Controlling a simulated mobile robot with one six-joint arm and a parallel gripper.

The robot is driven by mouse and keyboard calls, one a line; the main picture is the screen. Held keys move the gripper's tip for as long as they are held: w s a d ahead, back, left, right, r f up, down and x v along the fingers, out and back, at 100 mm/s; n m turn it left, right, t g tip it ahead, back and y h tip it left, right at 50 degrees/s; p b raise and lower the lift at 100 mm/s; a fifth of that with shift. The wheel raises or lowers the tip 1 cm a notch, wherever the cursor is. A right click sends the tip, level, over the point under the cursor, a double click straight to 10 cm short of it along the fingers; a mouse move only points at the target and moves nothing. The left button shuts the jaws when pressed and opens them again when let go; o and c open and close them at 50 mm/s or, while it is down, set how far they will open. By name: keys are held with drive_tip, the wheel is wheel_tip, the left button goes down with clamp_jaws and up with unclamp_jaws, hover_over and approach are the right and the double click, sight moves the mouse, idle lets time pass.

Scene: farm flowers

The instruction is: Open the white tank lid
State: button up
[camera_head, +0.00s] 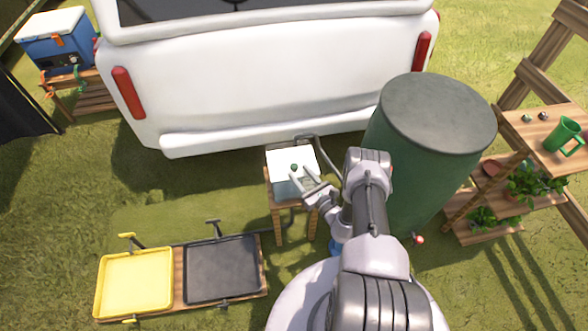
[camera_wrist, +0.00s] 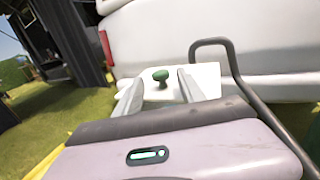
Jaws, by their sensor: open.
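The white tank (camera_head: 292,172) is a small box on a wooden stand, behind the two trays and left of the green barrel. Its white lid (camera_head: 280,158) lies flat on top and looks shut. A green knob (camera_head: 294,167) stands on the lid; it also shows in the wrist view (camera_wrist: 161,77). My gripper (camera_head: 306,180) is open and empty at the near side of the lid. In the wrist view its fingers (camera_wrist: 160,85) point at the knob, one to each side of it, with the knob beyond or between the tips; I cannot tell which.
A large green barrel (camera_head: 425,150) stands close right of my arm. A white vehicle (camera_head: 270,70) is just behind the tank. A dark hose (camera_wrist: 230,70) curves beside the tank. Yellow (camera_head: 135,282) and black (camera_head: 222,270) trays lie front left. A plant shelf (camera_head: 545,135) stands right.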

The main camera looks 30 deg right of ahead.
sight(296, 169)
drive_tip(key=w, duration=0.3)
drive_tip(key=w+b, duration=0.1)
drive_tip(key=shift+w+a, duration=0.25)
drive_tip(key=shift+w, duration=0.05)
clamp_jaws()
idle(1.1)
